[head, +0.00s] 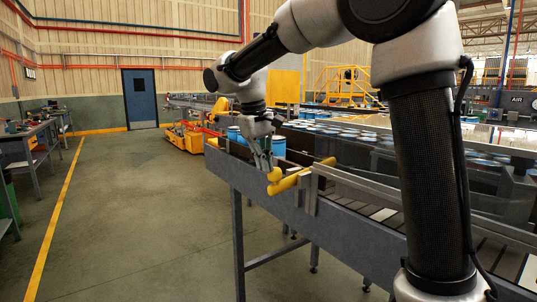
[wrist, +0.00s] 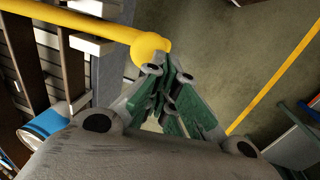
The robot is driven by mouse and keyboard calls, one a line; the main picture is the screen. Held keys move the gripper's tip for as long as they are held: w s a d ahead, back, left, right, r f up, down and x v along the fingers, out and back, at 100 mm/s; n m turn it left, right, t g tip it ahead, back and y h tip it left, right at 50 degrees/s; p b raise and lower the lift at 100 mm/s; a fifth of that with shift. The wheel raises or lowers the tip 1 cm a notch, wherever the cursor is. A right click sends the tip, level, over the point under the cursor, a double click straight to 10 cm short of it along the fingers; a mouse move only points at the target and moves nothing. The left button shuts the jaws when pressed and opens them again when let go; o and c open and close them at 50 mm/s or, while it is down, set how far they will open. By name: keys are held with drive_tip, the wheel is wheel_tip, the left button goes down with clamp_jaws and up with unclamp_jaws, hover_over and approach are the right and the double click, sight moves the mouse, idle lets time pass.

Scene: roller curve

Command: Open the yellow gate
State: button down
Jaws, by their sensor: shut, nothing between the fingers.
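The yellow gate (head: 300,179) is a round yellow bar at the near side rail of the roller conveyor. It has a rounded knob (head: 274,175) at its end. In the wrist view the gate bar (wrist: 85,22) runs over the dark rollers from the upper left, and its knob (wrist: 149,47) is at the upper middle. My gripper (head: 267,166) points down at the knob, with its fingertips (wrist: 168,70) shut, empty and right beside it. I cannot tell whether they touch. The far end of the bar is out of the wrist view.
Blue cans (head: 278,146) stand on the conveyor just behind my gripper; one shows in the wrist view (wrist: 46,122). The grey side rail (head: 350,222) runs toward the lower right. Open floor (head: 130,215) lies left of the conveyor, with a workbench (head: 25,140) at the far left.

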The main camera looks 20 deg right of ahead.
wheel_tip(320, 180, down, 13)
drive_tip(key=t+h, duration=0.3)
drive_tip(key=h, duration=0.6)
drive_tip(key=shift+a+h, duration=0.15)
drive_tip(key=shift+h, duration=0.25)
drive_tip(key=shift+f, duration=0.1)
